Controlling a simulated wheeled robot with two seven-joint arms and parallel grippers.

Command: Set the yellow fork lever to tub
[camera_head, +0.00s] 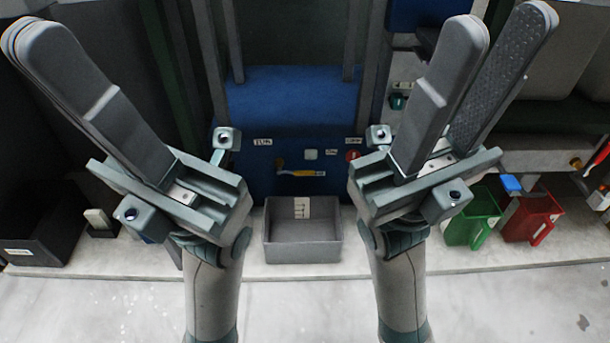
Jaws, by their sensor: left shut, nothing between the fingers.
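The yellow fork lever (302,173) is small and sits low on the front of the blue press panel (262,185). My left gripper (40,38) is shut and empty, raised at the left, apart from the lever. My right gripper (499,24) is open and empty, its two fingers spread, raised at the right, also apart from the lever.
A grey open tub (303,254) stands on the light ledge below the panel. A green jug (474,222) and a red jug (531,222) stand at the right. A black bin (45,225) stands at the left. The space between my grippers is clear.

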